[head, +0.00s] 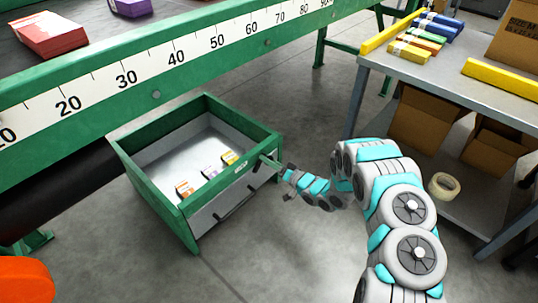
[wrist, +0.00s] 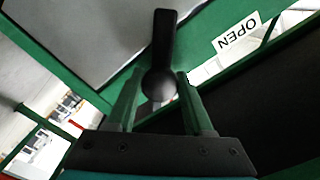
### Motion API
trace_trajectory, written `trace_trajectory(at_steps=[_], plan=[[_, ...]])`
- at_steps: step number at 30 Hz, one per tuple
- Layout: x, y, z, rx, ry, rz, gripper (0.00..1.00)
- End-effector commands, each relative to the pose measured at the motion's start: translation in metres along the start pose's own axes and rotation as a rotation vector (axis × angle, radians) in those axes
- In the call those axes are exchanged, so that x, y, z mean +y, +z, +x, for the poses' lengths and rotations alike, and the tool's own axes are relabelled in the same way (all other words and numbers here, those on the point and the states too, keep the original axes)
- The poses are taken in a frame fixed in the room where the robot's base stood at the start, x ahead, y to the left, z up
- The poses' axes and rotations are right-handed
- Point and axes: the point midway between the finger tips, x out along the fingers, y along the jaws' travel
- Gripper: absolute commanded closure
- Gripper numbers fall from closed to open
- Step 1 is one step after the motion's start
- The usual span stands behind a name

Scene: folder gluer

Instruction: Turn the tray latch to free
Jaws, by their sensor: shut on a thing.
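The tray (head: 143,187) is a green-framed box with grey panels, below the green machine rail. Its latch (wrist: 164,42) is a black lever with a round hub, pointing up in the wrist view. My gripper (wrist: 160,80) is shut on the latch, with its green fingers on either side of the hub. A white label reading OPEN (wrist: 237,34) shows upside down, right of the lever.
Several small cartons (head: 211,172) lie in the tray. A dark handle (head: 236,206) is on its front panel. A grey table (head: 440,83) with cardboard boxes below stands at right. The machine rail (head: 160,92) runs above the tray. Grey floor is clear in front.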

Motion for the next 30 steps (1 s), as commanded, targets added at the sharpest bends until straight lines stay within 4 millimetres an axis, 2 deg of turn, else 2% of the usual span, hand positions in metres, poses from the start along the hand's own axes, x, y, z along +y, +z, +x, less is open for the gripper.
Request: trace_trajectory(at_steps=[18,30], plan=[[-0.0007,-0.0004,-0.0002,0.001,0.0,0.563,1.0],[0.0009,-0.0005,-0.0004,0.003,0.001,0.779,1.0]])
